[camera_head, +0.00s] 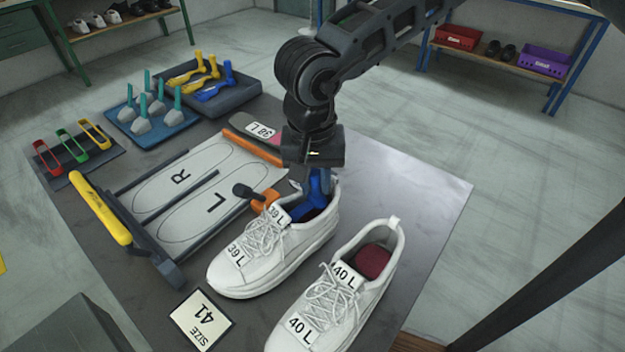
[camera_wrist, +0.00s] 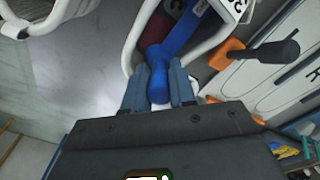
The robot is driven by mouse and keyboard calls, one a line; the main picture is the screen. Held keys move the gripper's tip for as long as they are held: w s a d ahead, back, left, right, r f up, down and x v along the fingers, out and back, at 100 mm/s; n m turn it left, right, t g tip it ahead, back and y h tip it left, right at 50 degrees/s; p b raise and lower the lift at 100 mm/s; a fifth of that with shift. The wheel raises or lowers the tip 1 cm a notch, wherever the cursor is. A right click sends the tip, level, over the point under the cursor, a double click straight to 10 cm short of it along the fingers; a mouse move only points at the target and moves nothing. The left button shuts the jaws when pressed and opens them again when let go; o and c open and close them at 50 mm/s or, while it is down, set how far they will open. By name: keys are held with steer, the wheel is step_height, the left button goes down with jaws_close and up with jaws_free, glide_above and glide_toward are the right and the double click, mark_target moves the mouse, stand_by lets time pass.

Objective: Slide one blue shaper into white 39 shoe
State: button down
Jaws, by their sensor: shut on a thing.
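The white 39 L shoe (camera_head: 262,256) stands on the dark table, its opening toward my arm. My gripper (camera_head: 317,180) is directly over its heel opening, pointing down. It is shut on a blue shaper (camera_head: 312,208), whose lower part is inside the shoe's opening. In the wrist view my gripper's fingers (camera_wrist: 158,88) clasp the knob end of the blue shaper (camera_wrist: 181,41), which runs into the shoe (camera_wrist: 138,35). The shaper's front end is hidden in the shoe.
A white 40 L shoe (camera_head: 335,300) with a dark red insert stands close on the right. A size 41 card (camera_head: 201,320) lies in front. A board marked R and L (camera_head: 190,165) with an orange-ended clamp is at left. The table's right side is clear.

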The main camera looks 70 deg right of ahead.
steer(key=shift+d+f, duration=0.1)
steer(key=shift+f, duration=0.05)
steer(key=c, duration=0.8)
jaws_free()
steer(key=shift+c, duration=0.2)
steer(key=shift+r, duration=1.5)
steer(key=shift+p, duration=0.3)
steer(key=shift+r+p, duration=1.55)
steer(key=shift+r, duration=1.95)
steer(key=shift+s, duration=0.15)
